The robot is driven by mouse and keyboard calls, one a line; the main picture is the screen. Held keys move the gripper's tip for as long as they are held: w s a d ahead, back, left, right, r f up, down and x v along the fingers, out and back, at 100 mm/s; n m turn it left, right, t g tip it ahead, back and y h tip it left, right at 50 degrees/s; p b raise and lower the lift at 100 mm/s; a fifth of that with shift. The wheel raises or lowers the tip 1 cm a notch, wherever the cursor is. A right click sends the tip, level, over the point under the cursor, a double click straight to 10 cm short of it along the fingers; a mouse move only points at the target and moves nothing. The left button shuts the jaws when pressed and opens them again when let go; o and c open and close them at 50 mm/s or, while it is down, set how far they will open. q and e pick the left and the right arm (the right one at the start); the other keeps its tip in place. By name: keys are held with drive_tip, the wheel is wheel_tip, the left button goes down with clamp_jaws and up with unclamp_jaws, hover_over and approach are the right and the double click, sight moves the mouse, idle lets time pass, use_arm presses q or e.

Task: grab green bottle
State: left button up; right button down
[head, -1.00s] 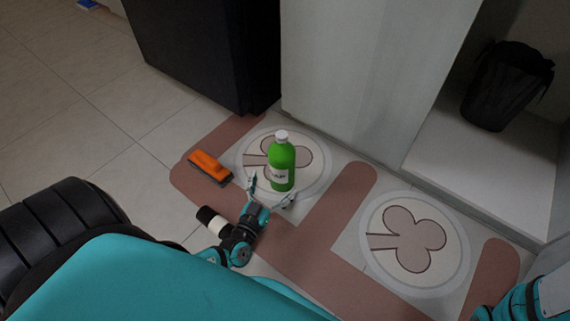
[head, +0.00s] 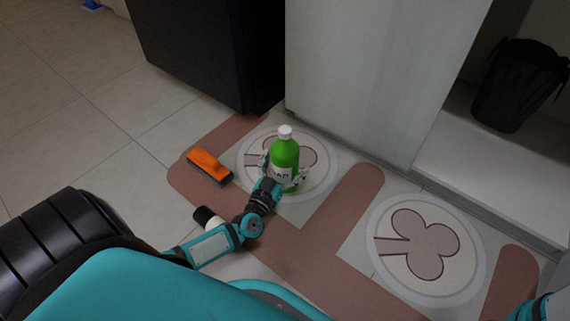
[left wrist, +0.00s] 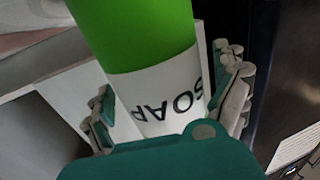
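The green bottle (head: 284,157) with a white cap and a white label stands upright on the floor mat, on its left round emblem. My left gripper (head: 282,178) reaches it from the front, with its fingers at either side of the label. In the left wrist view the bottle (left wrist: 140,35) fills the space between the fingers of the gripper (left wrist: 168,105), and the label reads SOAP. The left finger is close against the label; a narrow gap seems to show at the right finger. The bottle's base is hidden there. My right gripper is out of view.
An orange brush (head: 209,165) lies left of the bottle on the patterned mat (head: 290,250). A dark cabinet (head: 205,50) and a pale cabinet (head: 375,80) stand behind. A black bin (head: 520,85) sits in a recess at right.

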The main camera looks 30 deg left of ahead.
use_arm(q)
drive_tip(key=c, duration=1.6)
drive_tip(key=shift+o, duration=0.2)
drive_tip(key=shift+r, duration=0.1)
